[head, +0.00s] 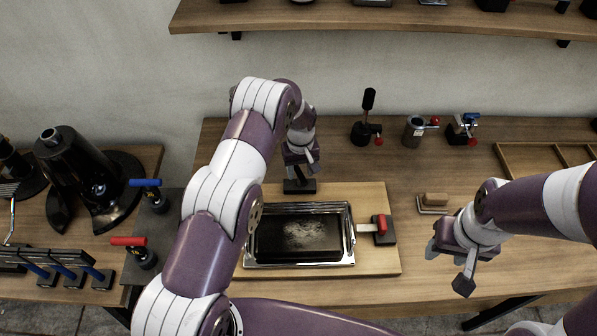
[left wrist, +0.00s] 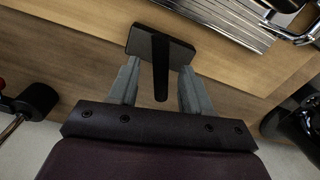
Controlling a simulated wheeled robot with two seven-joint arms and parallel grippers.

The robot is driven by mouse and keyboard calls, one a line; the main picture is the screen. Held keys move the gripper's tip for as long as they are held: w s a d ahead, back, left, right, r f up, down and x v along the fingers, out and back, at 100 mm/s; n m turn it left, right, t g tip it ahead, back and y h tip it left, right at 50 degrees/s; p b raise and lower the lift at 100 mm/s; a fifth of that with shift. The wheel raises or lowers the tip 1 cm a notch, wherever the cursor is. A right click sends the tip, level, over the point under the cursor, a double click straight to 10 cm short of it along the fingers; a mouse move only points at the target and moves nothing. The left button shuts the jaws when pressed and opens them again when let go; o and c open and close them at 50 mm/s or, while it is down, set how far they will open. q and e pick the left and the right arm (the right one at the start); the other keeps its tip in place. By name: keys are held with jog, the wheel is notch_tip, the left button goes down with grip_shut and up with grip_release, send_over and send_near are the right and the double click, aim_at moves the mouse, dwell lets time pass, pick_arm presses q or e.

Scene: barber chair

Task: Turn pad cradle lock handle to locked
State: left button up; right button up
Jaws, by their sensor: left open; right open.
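A black handle (left wrist: 160,68) rises from a dark base plate (left wrist: 135,40) in the left wrist view. The base (head: 299,187) also shows in the head view, at the far edge of the metal pad cradle (head: 349,250). A dark pad (head: 300,236) with pale marks lies in the cradle. My left gripper (left wrist: 157,80) is open, with one grey finger on each side of the black handle; I cannot tell whether they touch it. In the head view my left gripper (head: 301,168) hides most of the handle. My right gripper (head: 449,264) is open and empty, right of the cradle.
A red-handled latch (head: 381,226) stands at the cradle's right on the wooden board (head: 372,262). Several small levers and fixtures, including a tall black one (head: 368,118), stand behind. A wooden-handled tool (head: 434,201) lies near my right gripper. A shelf (head: 380,20) overhangs the back.

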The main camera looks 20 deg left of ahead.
aim_at(300, 172)
pick_arm(q)
notch_tip(300, 172, down, 2)
jog(key=shift+a+f+p, duration=0.1)
jog(key=shift+f+p, duration=0.15)
jog(key=shift+p, duration=0.05)
jog(key=shift+f, duration=0.65)
grip_shut()
jog(key=m+b, duration=0.1)
jog(key=b, duration=0.1)
jog(key=m+b, duration=0.2)
jog(key=shift+f, duration=0.3)
jog(key=shift+r+m+b, duration=0.2)
jog(key=shift+m+b, duration=0.2)
jog(key=shift+m, duration=0.2)
jog(key=shift+r, duration=0.2)
grip_release()
